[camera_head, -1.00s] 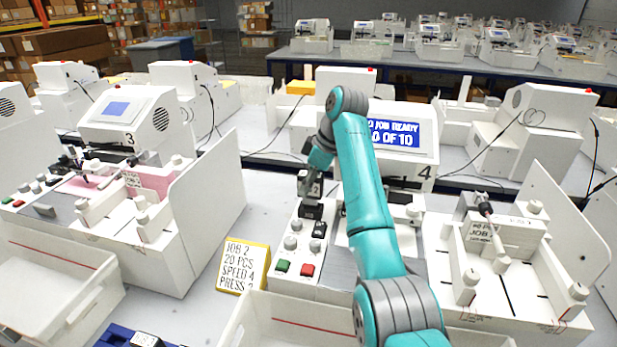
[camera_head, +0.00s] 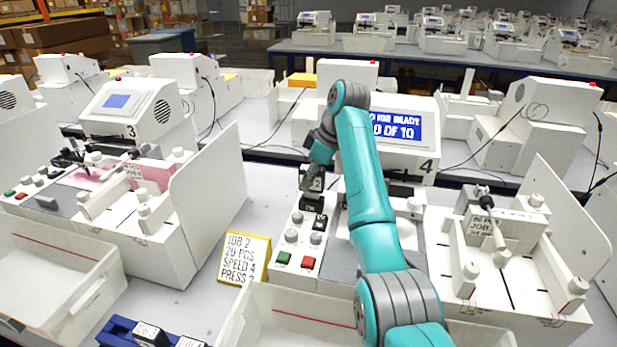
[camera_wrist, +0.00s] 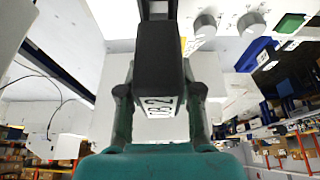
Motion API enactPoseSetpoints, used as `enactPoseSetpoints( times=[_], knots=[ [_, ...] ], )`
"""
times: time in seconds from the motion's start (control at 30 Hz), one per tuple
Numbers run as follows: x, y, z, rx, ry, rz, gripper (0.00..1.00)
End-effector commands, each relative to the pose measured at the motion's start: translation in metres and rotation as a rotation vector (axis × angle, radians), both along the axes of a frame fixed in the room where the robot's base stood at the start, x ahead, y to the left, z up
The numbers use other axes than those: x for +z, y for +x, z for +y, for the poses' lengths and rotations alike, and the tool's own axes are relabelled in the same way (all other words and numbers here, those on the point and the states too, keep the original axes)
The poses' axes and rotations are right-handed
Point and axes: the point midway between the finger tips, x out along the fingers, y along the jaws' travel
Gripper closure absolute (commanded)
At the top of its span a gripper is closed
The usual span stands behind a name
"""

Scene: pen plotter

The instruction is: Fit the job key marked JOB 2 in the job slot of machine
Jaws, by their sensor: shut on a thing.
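The black job key with a white label ending in 2 (camera_wrist: 163,70) is held between the two fingers of my gripper (camera_wrist: 160,105) in the wrist view. In the head view the key (camera_head: 312,183) and my gripper (camera_head: 311,172) are over the far end of the control panel (camera_head: 297,262) of machine 4 (camera_head: 408,118). A black piece with white lettering (camera_head: 311,204) sits on the panel just below the key. I cannot tell whether the key touches it or is in the slot. The machine's screen (camera_head: 394,127) reads 0 OF 10, partly hidden by my arm.
A yellow-edged card (camera_head: 243,259) reads JOB 2, 20 PCS, SPEED 4. A blue rack (camera_head: 118,330) with black keys (camera_head: 150,334) is at the bottom edge. Knobs (camera_head: 291,236), a green button (camera_head: 284,257) and a red button (camera_head: 308,262) stand near my gripper. Machine 3 (camera_head: 130,115) is left.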

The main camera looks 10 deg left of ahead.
Motion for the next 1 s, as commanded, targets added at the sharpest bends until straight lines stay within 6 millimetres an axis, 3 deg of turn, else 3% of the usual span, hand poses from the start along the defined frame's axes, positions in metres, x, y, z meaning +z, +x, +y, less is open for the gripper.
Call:
enactPoseSetpoints(
  times=[1.0],
  knots=[
    [-0.019,0.000,0.000,0.000,0.000,0.000,0.98]
  ],
)
